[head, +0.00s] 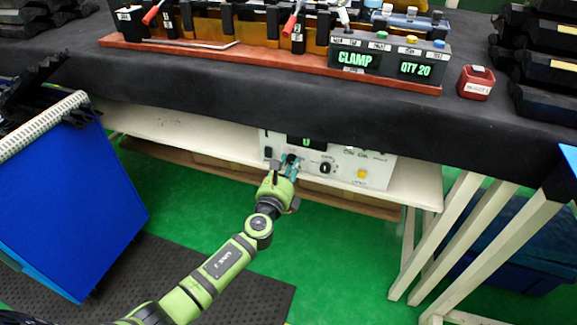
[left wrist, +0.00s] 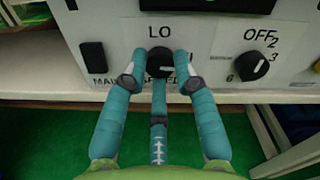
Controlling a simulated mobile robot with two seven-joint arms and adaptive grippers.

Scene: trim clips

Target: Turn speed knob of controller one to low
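The controller (head: 345,168) is a pale box on the white shelf under the bench, with a display on its front. In the left wrist view its black knob (left wrist: 160,63) has "LO" printed above it; the label below is mostly hidden by my fingers. A pale pointer mark on the knob faces right. My left gripper (left wrist: 160,70) has its teal fingers closed around the knob, one on each side and a third below. My right gripper is not in view.
A second knob (left wrist: 251,66) marked "OFF" sits to the right, and a black switch (left wrist: 94,57) to the left. A yellow button (head: 361,173) is farther right. The black bench top (head: 200,80) overhangs the controller. A blue bin (head: 75,200) stands left.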

